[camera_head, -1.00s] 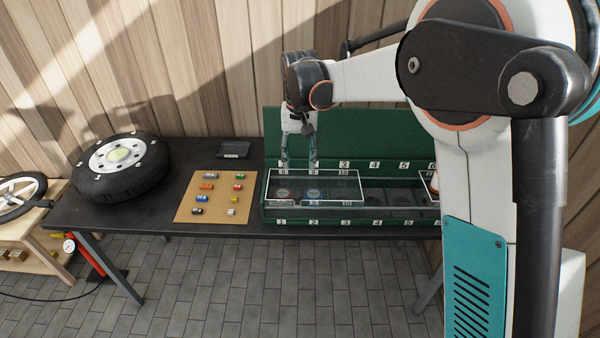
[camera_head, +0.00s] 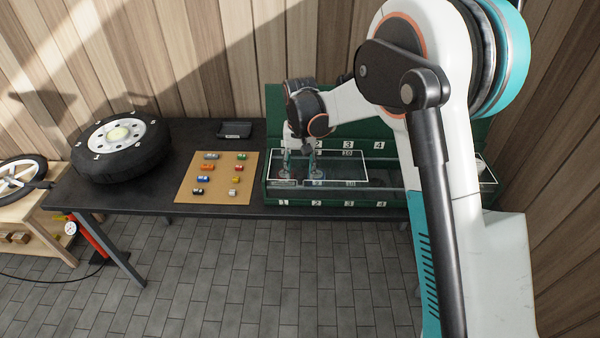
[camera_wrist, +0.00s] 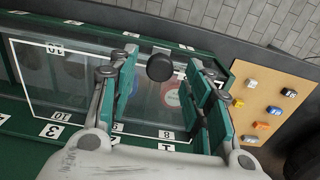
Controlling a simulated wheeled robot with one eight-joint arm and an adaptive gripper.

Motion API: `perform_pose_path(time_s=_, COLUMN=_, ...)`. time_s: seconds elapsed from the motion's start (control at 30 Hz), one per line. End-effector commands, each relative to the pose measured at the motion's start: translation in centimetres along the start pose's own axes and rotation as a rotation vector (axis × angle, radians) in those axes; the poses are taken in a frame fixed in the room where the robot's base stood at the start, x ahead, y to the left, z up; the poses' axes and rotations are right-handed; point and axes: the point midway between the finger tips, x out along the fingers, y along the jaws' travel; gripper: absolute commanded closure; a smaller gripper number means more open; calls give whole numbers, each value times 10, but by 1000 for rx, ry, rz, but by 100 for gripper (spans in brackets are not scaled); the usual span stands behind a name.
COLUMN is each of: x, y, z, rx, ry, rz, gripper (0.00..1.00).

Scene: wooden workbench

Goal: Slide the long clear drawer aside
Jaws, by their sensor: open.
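The long clear drawer (camera_head: 345,171), a see-through panel with a white outline, lies over the left part of the green case (camera_head: 410,205). It also shows in the wrist view (camera_wrist: 85,100). Dark round recesses and a red-and-white disc show through it. My gripper (camera_head: 300,174) is low over the drawer's left part, pointing down. In the wrist view my gripper (camera_wrist: 160,58) is open, its teal pads on either side of a black round knob (camera_wrist: 160,68). Gaps show between the knob and both pads. The case's right end is partly hidden by my arm.
The case's raised green back stands behind my gripper.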

Motion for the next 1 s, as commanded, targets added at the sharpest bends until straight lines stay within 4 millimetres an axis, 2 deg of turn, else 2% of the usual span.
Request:
perform_pose_path(time_s=0.13, x=10, y=0, z=0, rx=0, ry=0, rz=0, gripper=55)
perform_pose_path(time_s=0.43, x=11, y=0, z=0, rx=0, ry=0, rz=0, gripper=55)
perform_pose_path(time_s=0.47, x=11, y=0, z=0, rx=0, ry=0, rz=0, gripper=59)
perform_pose_path(time_s=0.63, x=11, y=0, z=0, rx=0, ry=0, rz=0, gripper=98)
perform_pose_path(time_s=0.87, x=11, y=2, z=0, rx=1, ry=0, rz=0, gripper=100)
perform_pose_path(time_s=1.0, x=11, y=16, z=0, rx=3, ry=0, rz=0, gripper=100)
